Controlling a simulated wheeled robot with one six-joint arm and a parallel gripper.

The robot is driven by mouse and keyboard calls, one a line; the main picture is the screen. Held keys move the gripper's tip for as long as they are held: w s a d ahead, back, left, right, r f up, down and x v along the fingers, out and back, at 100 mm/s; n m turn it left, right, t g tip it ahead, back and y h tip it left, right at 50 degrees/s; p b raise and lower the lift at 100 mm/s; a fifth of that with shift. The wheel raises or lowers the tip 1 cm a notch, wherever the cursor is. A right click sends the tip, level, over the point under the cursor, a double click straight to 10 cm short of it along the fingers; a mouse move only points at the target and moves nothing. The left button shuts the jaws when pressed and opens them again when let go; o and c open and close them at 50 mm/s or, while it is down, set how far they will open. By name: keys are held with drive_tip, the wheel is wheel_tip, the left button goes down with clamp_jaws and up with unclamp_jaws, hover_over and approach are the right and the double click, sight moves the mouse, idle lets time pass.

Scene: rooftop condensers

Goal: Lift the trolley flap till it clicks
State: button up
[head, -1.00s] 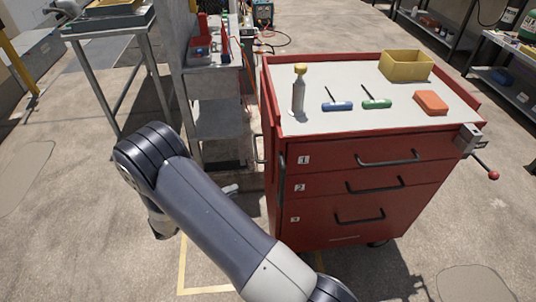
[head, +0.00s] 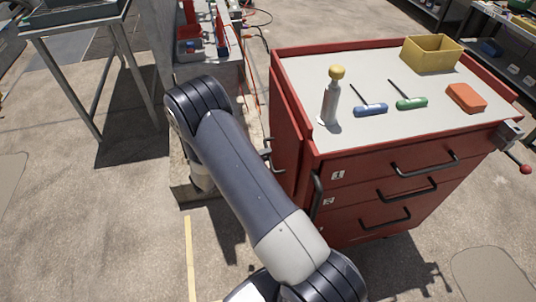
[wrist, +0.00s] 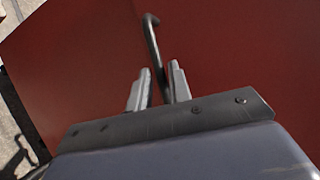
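The red trolley (head: 385,200) stands right of my arm, with a grey top and several drawers at its front. A red panel (head: 287,130) hangs along its left side; I take it for the flap. It appears down, with its lower part hidden by my arm. A dark bar handle (wrist: 152,40) stands out from red sheet metal in the wrist view. My gripper (wrist: 158,75) is open, with its two pale fingers on either side of the bar; I see no firm contact. In the head view my arm hides the fingers.
On the trolley top are a yellow-capped bottle (head: 330,98), blue (head: 370,110) and green (head: 411,103) T-handled tools, an orange block (head: 466,97) and a yellow bin (head: 432,54). A vise-like fitting (head: 509,134) sticks out at right. A metal table (head: 75,20) stands left.

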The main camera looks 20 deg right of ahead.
drive_tip(key=shift+x, duration=1.1)
clamp_jaws()
